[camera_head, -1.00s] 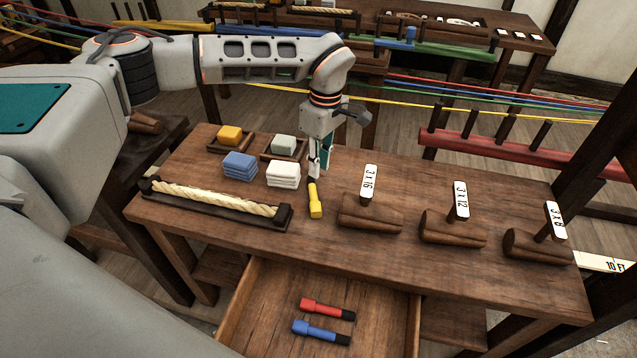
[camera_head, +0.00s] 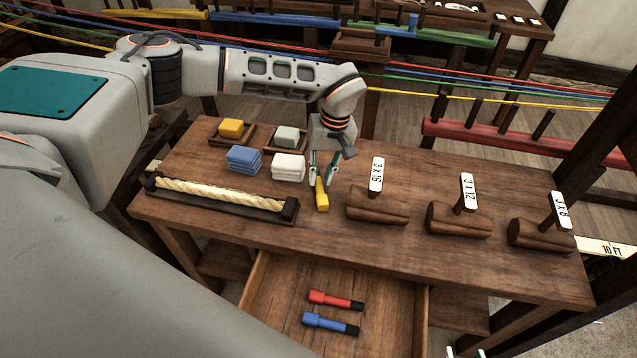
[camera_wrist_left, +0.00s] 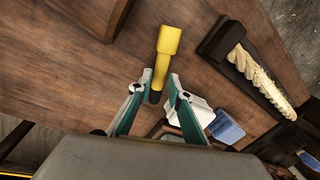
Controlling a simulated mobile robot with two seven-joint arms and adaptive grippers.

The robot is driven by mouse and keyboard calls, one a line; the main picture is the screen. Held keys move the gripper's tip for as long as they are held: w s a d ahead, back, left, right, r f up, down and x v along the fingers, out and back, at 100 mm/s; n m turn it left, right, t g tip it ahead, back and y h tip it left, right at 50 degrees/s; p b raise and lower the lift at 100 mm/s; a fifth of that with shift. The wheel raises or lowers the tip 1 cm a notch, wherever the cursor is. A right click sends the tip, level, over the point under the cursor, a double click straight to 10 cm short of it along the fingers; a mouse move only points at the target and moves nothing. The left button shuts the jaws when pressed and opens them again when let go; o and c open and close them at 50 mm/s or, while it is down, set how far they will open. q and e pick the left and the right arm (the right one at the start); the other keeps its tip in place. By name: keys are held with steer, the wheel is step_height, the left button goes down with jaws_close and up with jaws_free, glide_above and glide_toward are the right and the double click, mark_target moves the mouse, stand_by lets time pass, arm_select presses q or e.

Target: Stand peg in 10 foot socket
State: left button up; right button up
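A yellow peg (camera_head: 321,195) with a dark end lies on the workbench, in front of the white block stack. In the left wrist view the peg (camera_wrist_left: 167,42) points its dark end toward my gripper. My left gripper (camera_head: 324,164) is open above the peg's far end. Its two green fingers (camera_wrist_left: 154,88) stand on either side of the dark end, with a visible gap, and do not hold it. A 10 FT label (camera_head: 611,249) shows at the right edge; I cannot make out its socket.
The open drawer (camera_head: 283,300) holds a red peg (camera_head: 336,300) and a blue peg (camera_head: 331,323). Wooden tools with tags, one marked 3 x 16 (camera_head: 378,205), stand on the right. A rope tray (camera_head: 291,208) and blue blocks (camera_head: 243,158) are on the left.

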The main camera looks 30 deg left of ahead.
mark_target(320, 183)
arm_select(q)
step_height(320, 183, down, 2)
steer(key=shift+a+f, duration=0.1)
steer(key=shift+s, duration=0.1)
jaws_close()
step_height(320, 183, up, 20)
steer(key=s+d+f+m+t, duration=0.1)
steer(key=s+d+f+m, duration=0.1)
steer(key=s+f+m, duration=0.2)
steer(key=s+m, duration=0.3)
steer(key=s, duration=0.2)
steer(key=shift+s+d+f, duration=0.15)
steer(key=shift+d+f, duration=0.2)
steer(key=shift+d, duration=0.05)
